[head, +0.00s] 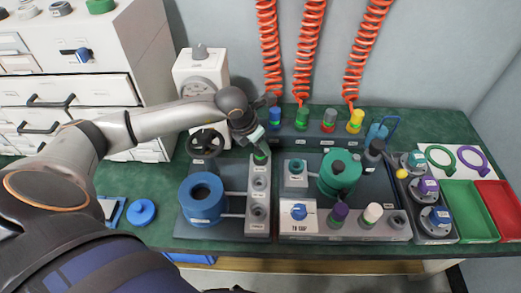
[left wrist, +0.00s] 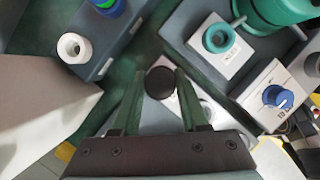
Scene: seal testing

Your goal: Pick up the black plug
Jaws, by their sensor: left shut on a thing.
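The black plug (left wrist: 161,82) shows as a dark round disc between the two green fingers in the left wrist view. My left gripper (left wrist: 160,90) is shut on it, one finger on each side. In the head view my left gripper (head: 259,155) points down at the back end of a grey block with holes (head: 258,195). There the plug is mostly hidden by the gripper. I cannot tell whether the plug is still seated in the block or just above it. My right gripper is not in view.
A blue ring-shaped part (head: 203,197) stands left of the block. A green round housing (head: 340,172) and a panel with a blue knob (head: 298,213) stand to the right. Several coloured connectors, including a yellow one (head: 355,120), line the back under red coiled hoses.

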